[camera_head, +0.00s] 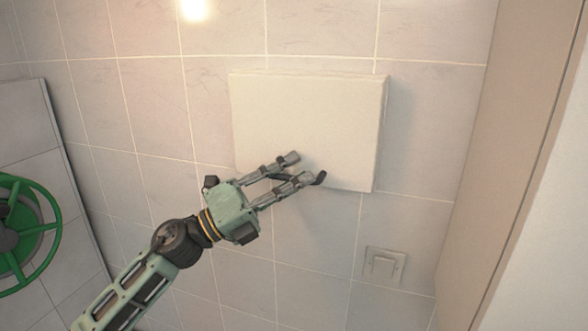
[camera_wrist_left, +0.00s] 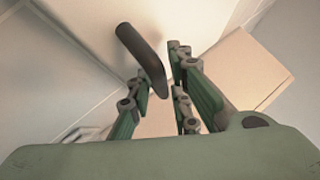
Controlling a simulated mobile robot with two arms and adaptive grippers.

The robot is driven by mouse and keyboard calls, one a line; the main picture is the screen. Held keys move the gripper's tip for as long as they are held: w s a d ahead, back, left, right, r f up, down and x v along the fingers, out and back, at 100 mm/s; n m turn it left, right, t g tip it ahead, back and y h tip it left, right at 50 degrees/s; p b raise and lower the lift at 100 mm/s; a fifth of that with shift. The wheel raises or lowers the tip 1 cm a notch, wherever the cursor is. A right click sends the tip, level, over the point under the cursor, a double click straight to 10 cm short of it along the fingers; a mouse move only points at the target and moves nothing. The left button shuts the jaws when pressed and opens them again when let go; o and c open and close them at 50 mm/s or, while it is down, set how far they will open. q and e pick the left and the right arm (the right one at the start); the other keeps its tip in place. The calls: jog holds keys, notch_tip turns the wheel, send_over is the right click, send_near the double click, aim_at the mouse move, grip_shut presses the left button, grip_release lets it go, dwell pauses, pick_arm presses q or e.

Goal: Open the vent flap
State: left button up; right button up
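The vent flap (camera_head: 300,115) is a flat cream square panel on the tiled wall, and looks shut. A short dark bar, seemingly its handle (camera_head: 319,178), shows at its lower edge, partly hidden by my fingers. My left gripper (camera_head: 297,169) is at the flap's lower edge, with fingers on both sides of the bar. In the left wrist view the dark bar (camera_wrist_left: 138,55) runs between the fingers of my left gripper (camera_wrist_left: 162,85). The fingers are apart, with a gap beside the bar; contact is unclear. My right gripper is not in view.
A small square switch plate (camera_head: 384,266) is on the wall below right of the flap. A green handwheel (camera_head: 45,262) stands at the left edge. A beige upright panel (camera_head: 500,170) closes off the right side. The wall around the flap is clear.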

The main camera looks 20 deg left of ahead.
pick_arm(q)
jog(key=shift+a, duration=0.1)
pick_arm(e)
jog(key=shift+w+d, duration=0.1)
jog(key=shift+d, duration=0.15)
pick_arm(q)
grip_shut()
